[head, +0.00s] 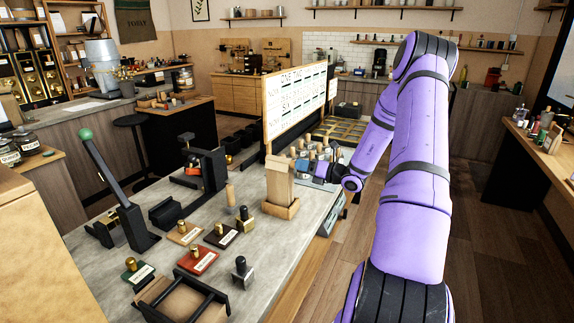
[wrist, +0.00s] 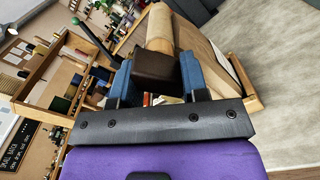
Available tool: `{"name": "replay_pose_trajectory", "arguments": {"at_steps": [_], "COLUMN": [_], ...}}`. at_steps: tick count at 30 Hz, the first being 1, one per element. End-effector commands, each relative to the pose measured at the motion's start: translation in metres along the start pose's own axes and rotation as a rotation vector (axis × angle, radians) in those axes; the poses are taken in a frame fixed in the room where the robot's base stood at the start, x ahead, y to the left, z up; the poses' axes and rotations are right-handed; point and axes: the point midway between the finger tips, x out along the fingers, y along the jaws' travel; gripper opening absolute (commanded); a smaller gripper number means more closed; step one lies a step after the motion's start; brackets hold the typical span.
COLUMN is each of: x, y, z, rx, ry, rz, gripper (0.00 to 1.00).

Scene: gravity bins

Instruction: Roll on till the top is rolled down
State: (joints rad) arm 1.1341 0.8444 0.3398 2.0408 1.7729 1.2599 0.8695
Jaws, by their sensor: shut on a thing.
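A tan paper-like bag (head: 279,187) stands upright on a wooden base (head: 281,209) on the grey counter. A pale roll or bar lies across its top. In the wrist view the tan roll (wrist: 160,28) ends in a dark brown block (wrist: 155,70), with the bag's tan side (wrist: 205,45) next to it. My gripper (wrist: 155,78) has its blue fingers on both sides of the dark block and is shut on it. In the head view my gripper (head: 325,171) is at the bag's right side. How far the top is rolled cannot be told.
Several labelled stamps stand on the counter, one on a red plate (head: 198,260). A lever press (head: 120,205) stands at the left. A white lettered board (head: 296,103) rises behind the bag. Small bottles (head: 325,151) stand close behind my gripper. Bare counter (head: 318,195) shows right of the bag.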

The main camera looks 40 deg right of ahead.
Motion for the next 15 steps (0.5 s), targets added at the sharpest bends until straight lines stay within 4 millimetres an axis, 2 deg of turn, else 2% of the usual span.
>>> {"name": "replay_pose_trajectory", "arguments": {"at_steps": [9,15], "x": [0.0007,0.0010], "y": [0.0000,0.0002], "z": [-0.0011,-0.0012], "rx": [0.351,0.480], "ry": [0.002,0.002], "rz": [0.000,0.000], "gripper": [0.08,0.08]}}
